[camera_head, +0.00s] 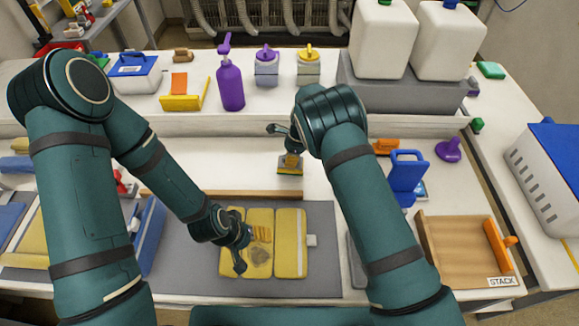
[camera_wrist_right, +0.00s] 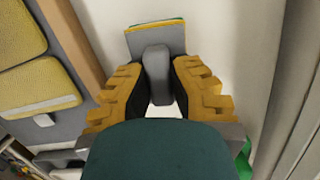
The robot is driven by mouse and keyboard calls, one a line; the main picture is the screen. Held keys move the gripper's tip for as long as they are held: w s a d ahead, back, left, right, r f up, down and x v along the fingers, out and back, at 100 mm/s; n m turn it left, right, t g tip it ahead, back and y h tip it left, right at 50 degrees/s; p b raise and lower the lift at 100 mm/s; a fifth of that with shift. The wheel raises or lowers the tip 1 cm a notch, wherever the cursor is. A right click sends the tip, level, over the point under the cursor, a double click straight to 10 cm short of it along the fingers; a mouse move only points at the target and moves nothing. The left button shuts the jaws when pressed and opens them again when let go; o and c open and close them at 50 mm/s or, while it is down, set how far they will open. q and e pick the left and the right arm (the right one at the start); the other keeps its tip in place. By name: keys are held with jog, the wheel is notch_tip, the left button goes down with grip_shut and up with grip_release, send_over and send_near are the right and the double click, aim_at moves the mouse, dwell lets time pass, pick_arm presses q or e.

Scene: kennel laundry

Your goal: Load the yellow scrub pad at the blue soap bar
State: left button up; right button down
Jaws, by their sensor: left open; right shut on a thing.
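My right gripper (camera_head: 287,145) is shut on the grey handle of the scrub pad (camera_head: 290,168), which has yellow and green layers. In the right wrist view the fingers (camera_wrist_right: 158,80) close on the handle from both sides, and the pad (camera_wrist_right: 155,40) shows beyond it. The pad is at the white bench top; I cannot tell whether it touches. My left gripper (camera_head: 241,250) is open above a yellow panelled mat (camera_head: 290,245) with a dark stain.
A wooden tray (camera_head: 450,250) labelled STACK stands at the right. A purple bottle (camera_head: 230,85) and white jugs (camera_head: 383,40) stand at the back. Bench around the pad is mostly clear.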

pick_arm(q)
jog(key=shift+r+p, duration=0.85)
jog(key=shift+r, duration=0.1)
pick_arm(e)
jog(key=shift+r, duration=1.8)
